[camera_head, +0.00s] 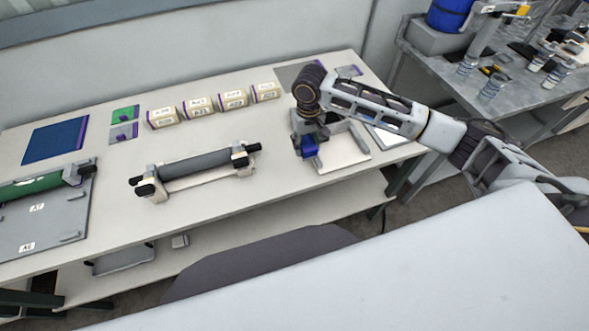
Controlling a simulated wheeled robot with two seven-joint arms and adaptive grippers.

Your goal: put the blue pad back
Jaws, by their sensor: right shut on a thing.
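The blue pad (309,147) is a small dark blue piece at the fingertips of my right gripper (308,136). My right gripper points down and is shut on the pad, over the left part of a shallow light tray (350,162) on the right of the long table. The fingers hide part of the pad, and I cannot tell whether it touches the tray. My left gripper is not in view.
A roller on a stand (195,165) is at the table's middle. A blue sheet (55,141), a green square (125,114) and a grey square (123,133) lie left. A green roll (35,187) lies far left.

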